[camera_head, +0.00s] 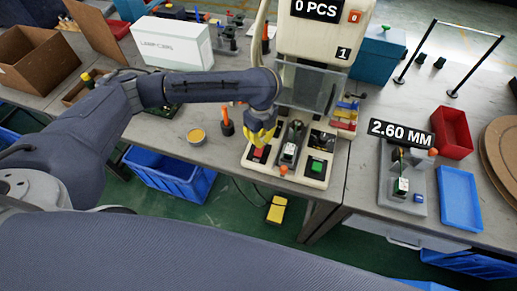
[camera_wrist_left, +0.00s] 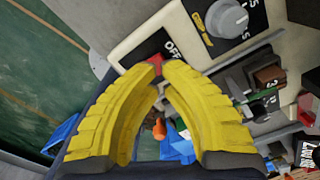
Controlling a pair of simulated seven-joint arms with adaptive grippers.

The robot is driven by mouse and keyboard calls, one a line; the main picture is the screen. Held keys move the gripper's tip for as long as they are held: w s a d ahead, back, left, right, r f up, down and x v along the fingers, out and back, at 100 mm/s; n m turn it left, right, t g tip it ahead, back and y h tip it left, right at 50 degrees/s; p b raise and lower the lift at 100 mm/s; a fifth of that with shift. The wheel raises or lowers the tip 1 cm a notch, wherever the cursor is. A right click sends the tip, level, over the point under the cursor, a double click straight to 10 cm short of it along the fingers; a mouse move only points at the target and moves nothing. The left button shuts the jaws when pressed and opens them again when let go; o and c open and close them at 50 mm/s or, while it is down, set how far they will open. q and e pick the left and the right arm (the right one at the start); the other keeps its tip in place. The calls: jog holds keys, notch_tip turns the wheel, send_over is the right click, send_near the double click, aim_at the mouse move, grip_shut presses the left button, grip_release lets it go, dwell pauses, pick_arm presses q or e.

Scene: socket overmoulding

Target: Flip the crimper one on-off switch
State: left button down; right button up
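Crimper one (camera_head: 318,40) is the cream machine marked "1" on the bench, with a display reading 0 PCS. On the left of its base is a red switch (camera_head: 259,154) on a dark plate. My left gripper (camera_head: 260,142) is directly over this switch, with yellow fingers pointing down. In the left wrist view, the fingertips (camera_wrist_left: 162,66) come together at the red switch (camera_wrist_left: 155,59), beside an "OFF" label. The tips hide part of the switch; I cannot tell whether they touch it. Nothing shows between the fingers. My right gripper is out of view.
A green button (camera_head: 318,166) and a small fixture (camera_head: 290,150) stand right of the switch. An orange-handled tool (camera_head: 226,122) and an orange-topped tin (camera_head: 196,136) are to the left. A grey measuring station (camera_head: 408,180) stands farther right.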

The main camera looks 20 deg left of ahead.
pick_arm(q)
jog(key=shift+f, duration=1.85)
dwell(1.0)
jog(key=shift+r, duration=3.55)
